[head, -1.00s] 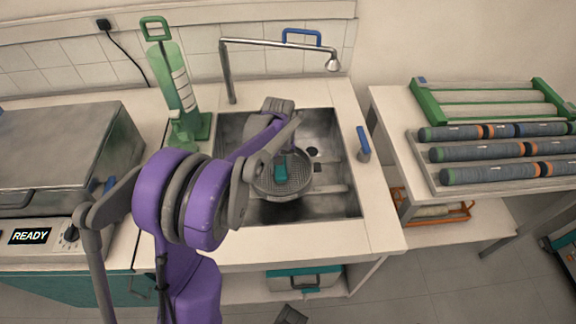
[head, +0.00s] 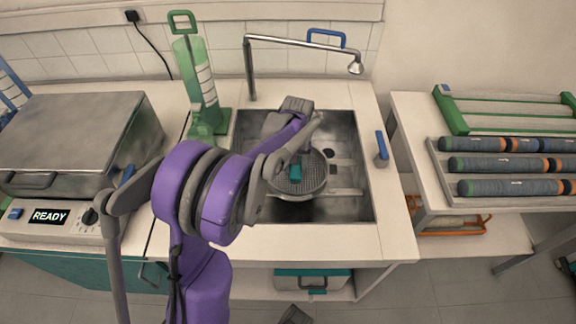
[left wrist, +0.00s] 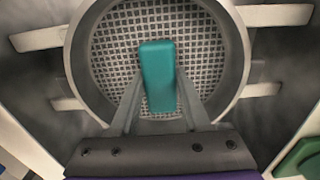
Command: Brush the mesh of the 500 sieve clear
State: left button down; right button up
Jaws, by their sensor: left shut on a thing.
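The round grey sieve (head: 316,186) sits in the sink basin, and its mesh (left wrist: 112,62) fills much of the left wrist view. My left gripper (head: 296,177) reaches down over the sieve and is shut on a small teal block-shaped brush (left wrist: 158,72). The brush lies over the middle of the mesh; its underside is hidden, so I cannot tell whether it touches. Pale squares show across the mesh, and I cannot tell whether they are open holes or clogged. No label reading 500 is legible. My right gripper does not show clearly.
The steel sink (head: 350,207) has pale bars beside the sieve. A tap (head: 300,42) arches behind it. A green bottle (head: 196,85) stands at the left, near a metal box (head: 70,130) reading READY. A rack of dark rolls (head: 505,165) is at the right.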

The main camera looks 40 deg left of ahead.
pick_arm(q)
jog(key=shift+w+d, duration=1.3)
jog(key=shift+d, duration=0.25)
jog(key=shift+s+a, duration=1.25)
jog(key=shift+a, duration=0.2)
notch_tip(320, 180, up, 6)
jog(key=p, duration=0.4)
notch_tip(320, 180, up, 6)
jog(key=p, duration=0.4)
send_over(308, 174)
jog(key=s+a, duration=0.2)
jog(key=a, duration=0.1)
jog(key=shift+s, duration=0.1)
